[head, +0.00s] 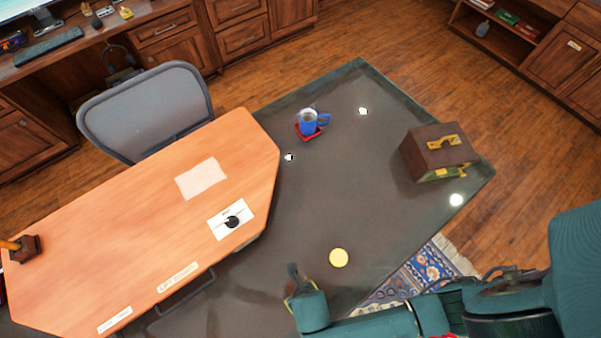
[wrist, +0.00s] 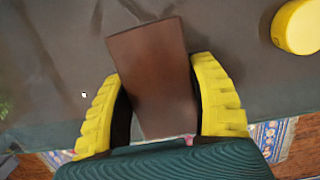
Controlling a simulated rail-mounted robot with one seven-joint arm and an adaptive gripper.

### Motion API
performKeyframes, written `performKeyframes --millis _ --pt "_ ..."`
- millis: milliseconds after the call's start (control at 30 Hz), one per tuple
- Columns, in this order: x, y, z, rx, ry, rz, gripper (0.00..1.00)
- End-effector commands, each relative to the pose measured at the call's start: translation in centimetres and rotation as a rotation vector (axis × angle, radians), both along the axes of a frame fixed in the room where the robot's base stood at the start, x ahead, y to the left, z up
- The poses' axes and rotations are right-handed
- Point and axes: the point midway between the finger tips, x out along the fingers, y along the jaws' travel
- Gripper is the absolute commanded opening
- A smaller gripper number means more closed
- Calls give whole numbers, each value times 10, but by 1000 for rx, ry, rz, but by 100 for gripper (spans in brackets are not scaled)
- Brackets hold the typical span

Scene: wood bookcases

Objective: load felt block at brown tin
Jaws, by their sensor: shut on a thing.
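My gripper (wrist: 165,105) is shut on a brown block (wrist: 150,65), which I take to be the felt block. The block sits between the two yellow fingers, and its far end sticks out past them. In the head view my gripper (head: 296,288) is over the near part of the dark table, and the block is mostly hidden there. A brown box (head: 420,152) with a gold handle and a yellow-green front stands at the table's right corner, well apart from my gripper. It may be the brown tin; its inside does not show.
A yellow round thing (head: 339,258) lies right of my gripper on the dark table (head: 330,190). A blue mug (head: 308,122) stands on a red coaster farther back. An orange desk top (head: 130,235) with papers is at left. The table's middle is clear.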

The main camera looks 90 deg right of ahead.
Motion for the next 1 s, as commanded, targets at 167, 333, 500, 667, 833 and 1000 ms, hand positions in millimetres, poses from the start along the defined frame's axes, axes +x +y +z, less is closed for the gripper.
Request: performKeyframes --millis 167,333,500,667,833,1000 --pt "0 0 -2 0 0 0 30" --pt "0 0 -5 0 0 0 30" --pt "0 0 -7 0 -1 0 30" --pt "1 0 -8 0 -1 0 30" --pt "1 0 -9 0 -1 0 30" --pt "0 0 -9 0 -1 0 30"
